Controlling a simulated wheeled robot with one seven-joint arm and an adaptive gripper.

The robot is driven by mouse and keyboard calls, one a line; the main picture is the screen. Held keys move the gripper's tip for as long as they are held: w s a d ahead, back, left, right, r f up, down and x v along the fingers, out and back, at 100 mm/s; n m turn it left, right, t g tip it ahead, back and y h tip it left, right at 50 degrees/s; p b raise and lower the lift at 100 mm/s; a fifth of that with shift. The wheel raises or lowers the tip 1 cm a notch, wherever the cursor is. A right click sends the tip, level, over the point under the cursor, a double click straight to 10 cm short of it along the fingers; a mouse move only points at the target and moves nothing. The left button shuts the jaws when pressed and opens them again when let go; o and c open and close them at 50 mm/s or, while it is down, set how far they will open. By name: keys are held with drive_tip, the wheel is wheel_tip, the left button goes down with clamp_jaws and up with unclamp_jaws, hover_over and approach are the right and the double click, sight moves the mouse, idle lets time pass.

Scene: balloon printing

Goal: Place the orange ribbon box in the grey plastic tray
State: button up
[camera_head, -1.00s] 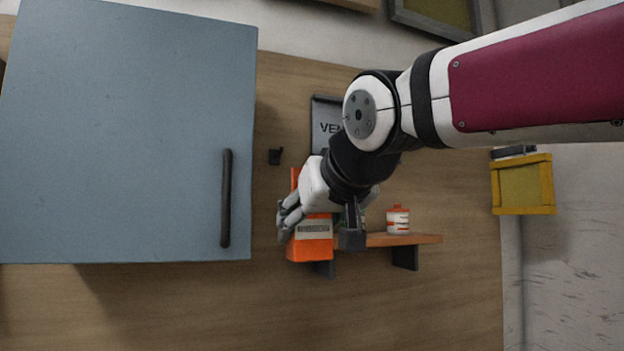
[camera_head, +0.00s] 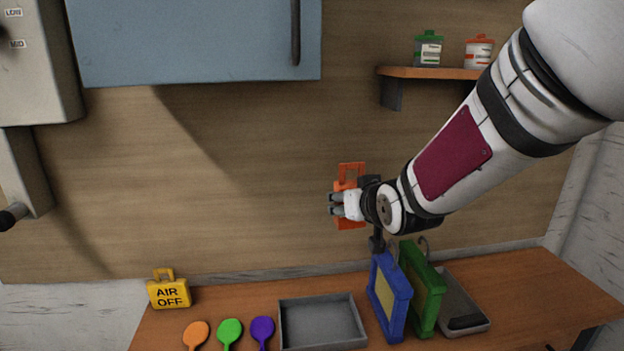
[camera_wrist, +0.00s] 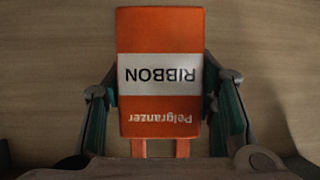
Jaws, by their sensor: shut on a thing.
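The orange ribbon box (camera_head: 351,221) is held in the air in front of the wooden wall. My gripper (camera_head: 338,204) is shut on it, with fingers on both sides. In the wrist view the box (camera_wrist: 160,30) shows a white "RIBBON" label, upside down, between the two fingers of my gripper (camera_wrist: 161,108). The grey plastic tray (camera_head: 288,325) lies on the table, below and a little left of the box. It looks empty.
Blue (camera_head: 390,298) and green (camera_head: 423,287) frames stand right of the tray. Orange (camera_head: 196,334), green (camera_head: 230,331) and purple (camera_head: 263,330) paddle shapes lie left of it. A yellow "AIR OFF" tag (camera_head: 168,290) is further left. A shelf (camera_head: 430,73) holds two jars.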

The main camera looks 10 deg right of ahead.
wheel_tip(320, 180, down, 20)
drive_tip(key=w+d, duration=0.1)
drive_tip(key=d, duration=0.1)
drive_tip(key=shift+w+m+h, duration=0.4)
